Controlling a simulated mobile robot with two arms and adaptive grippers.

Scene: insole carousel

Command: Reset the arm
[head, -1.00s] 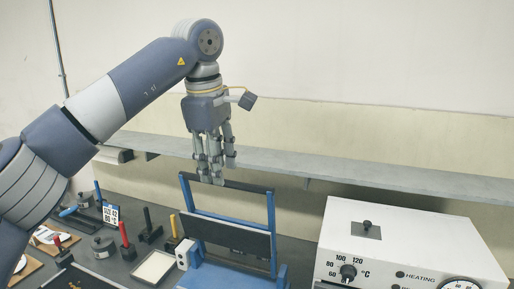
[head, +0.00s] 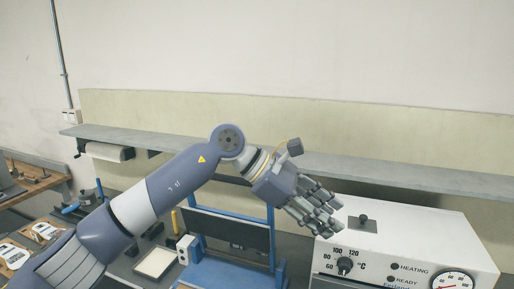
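My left arm comes in from the lower left, and its gripper (head: 322,222) hangs at the middle right, with its several grey fingers pointing down and to the right. The gripper is in front of the white heating unit's left edge and beside the blue frame (head: 231,213). I see nothing held in it. The fingers lie close together, and I cannot tell whether they are open or shut. My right gripper is not in view.
The white heating unit (head: 440,235) with knob and gauge stands at right. A grey shelf (head: 400,180) runs along the wall behind. A pale square tray (head: 155,262) lies left of the blue frame. White insole-like pieces on wooden boards (head: 14,256) are at lower left.

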